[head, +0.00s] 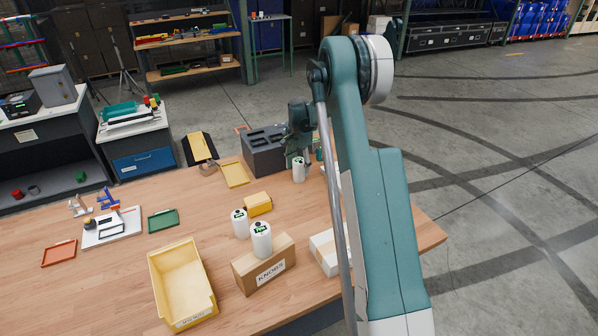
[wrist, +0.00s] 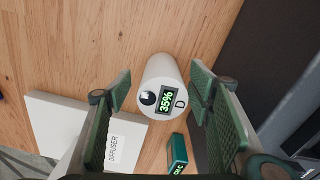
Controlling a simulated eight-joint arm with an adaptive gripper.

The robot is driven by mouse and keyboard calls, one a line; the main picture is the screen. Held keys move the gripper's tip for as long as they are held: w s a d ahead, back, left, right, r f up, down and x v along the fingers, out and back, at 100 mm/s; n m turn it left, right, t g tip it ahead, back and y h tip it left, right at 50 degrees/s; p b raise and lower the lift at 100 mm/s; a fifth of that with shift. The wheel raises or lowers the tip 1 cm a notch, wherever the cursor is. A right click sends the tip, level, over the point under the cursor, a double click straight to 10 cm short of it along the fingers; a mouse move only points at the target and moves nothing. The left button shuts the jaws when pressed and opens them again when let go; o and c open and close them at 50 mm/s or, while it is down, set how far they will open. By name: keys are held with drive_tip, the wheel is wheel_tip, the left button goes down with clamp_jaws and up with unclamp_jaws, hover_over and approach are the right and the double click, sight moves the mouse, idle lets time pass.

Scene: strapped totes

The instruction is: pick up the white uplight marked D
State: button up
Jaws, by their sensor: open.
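The white uplight marked D (wrist: 164,88) is a white cylinder with a dark knob and a green 35% display on its end face. In the wrist view it stands between my two fingers, with a gap on each side. In the head view a white cylinder (head: 299,172) stands on the table just below my gripper (head: 300,158); its letter is too small to read there. My gripper is open, and its fingers also show in the wrist view (wrist: 160,92). Two similar white cylinders are in the head view, one (head: 240,225) beside and one (head: 261,242) at the KNOBS box.
A white box labelled DIFFUSER (wrist: 75,125) and a small green block (wrist: 178,150) lie close to the uplight. A dark grey slotted block (head: 262,158) stands just left of my gripper. The KNOBS box (head: 262,272), yellow block (head: 258,204) and yellow bin (head: 180,285) are nearer the front.

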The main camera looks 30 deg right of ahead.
sight(299, 174)
drive_tip(key=shift+w+d+f, duration=0.1)
drive_tip(key=shift+f, duration=1.1)
drive_tip(key=shift+w+f, duration=0.1)
drive_tip(key=shift+f, duration=1.1)
drive_tip(key=c, duration=1.3)
